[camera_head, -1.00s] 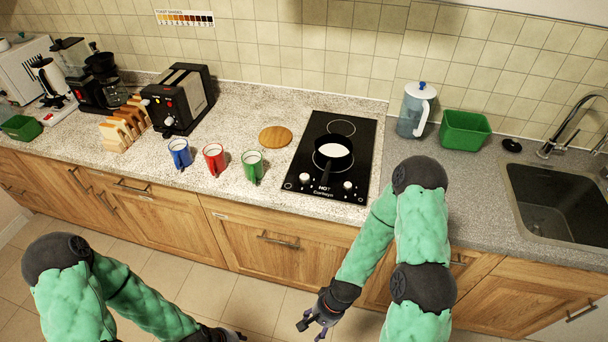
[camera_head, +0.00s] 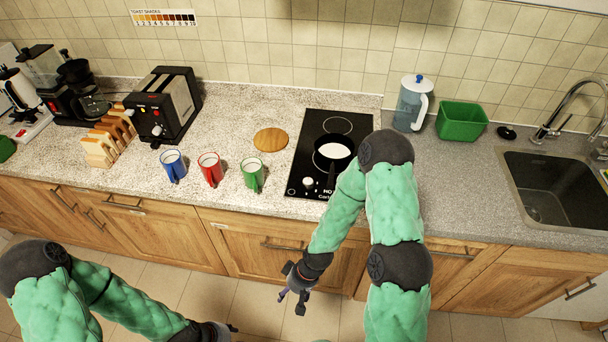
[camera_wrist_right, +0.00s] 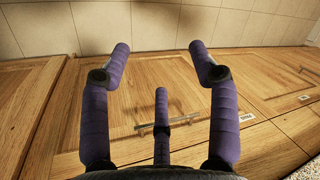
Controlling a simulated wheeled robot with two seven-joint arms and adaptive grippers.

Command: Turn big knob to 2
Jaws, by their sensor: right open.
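The black cooktop (camera_head: 305,155) lies in the counter, with a pan of white liquid (camera_head: 333,152) on its front burner. A light round knob (camera_head: 308,183) shows at its front left; the cooktop's front right part is hidden behind my right arm. I cannot tell which knob is the big one or read its setting. My right gripper (camera_head: 292,294) is below counter height, in front of the wooden cabinets and apart from the cooktop. In the right wrist view it is open and empty (camera_wrist_right: 158,62), facing the cabinet doors. My left gripper (camera_head: 228,329) is low at the bottom edge, its fingers unclear.
Blue (camera_head: 173,167), red (camera_head: 210,169) and green mugs (camera_head: 252,172) stand left of the cooktop, near a round wooden board (camera_head: 271,139). A black toaster (camera_head: 165,105) is further left. A pitcher (camera_head: 411,108), green bin (camera_head: 461,121) and sink (camera_head: 555,187) are right.

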